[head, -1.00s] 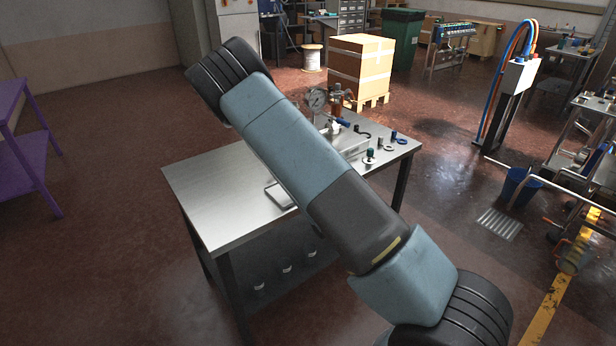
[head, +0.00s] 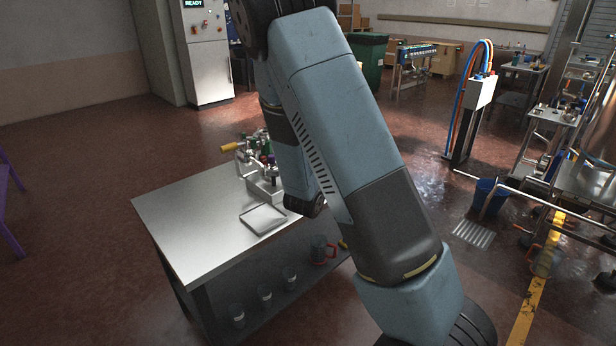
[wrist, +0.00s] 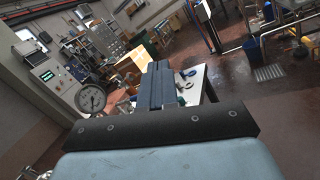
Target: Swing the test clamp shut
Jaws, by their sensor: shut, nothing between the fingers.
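My gripper (wrist: 158,68) shows in the wrist view as dark fingers pressed together, with nothing between them. In the head view my arm hides it. A yellow handle (head: 230,147) sticks out to the left of the metal fixture (head: 262,180) on the steel table (head: 180,215). I cannot tell whether this handle belongs to the test clamp, or how far the clamp stands open. A round pressure gauge (wrist: 90,98) is left of my fingers in the wrist view. A blue ring (wrist: 190,73) lies on the table beyond them.
A shallow square tray (head: 263,218) lies near the table's front edge. Several cups and a red-handled mug (head: 322,250) stand on the lower shelf. The table's left part is bare. A grey cabinet (head: 205,60) with a READY display stands behind.

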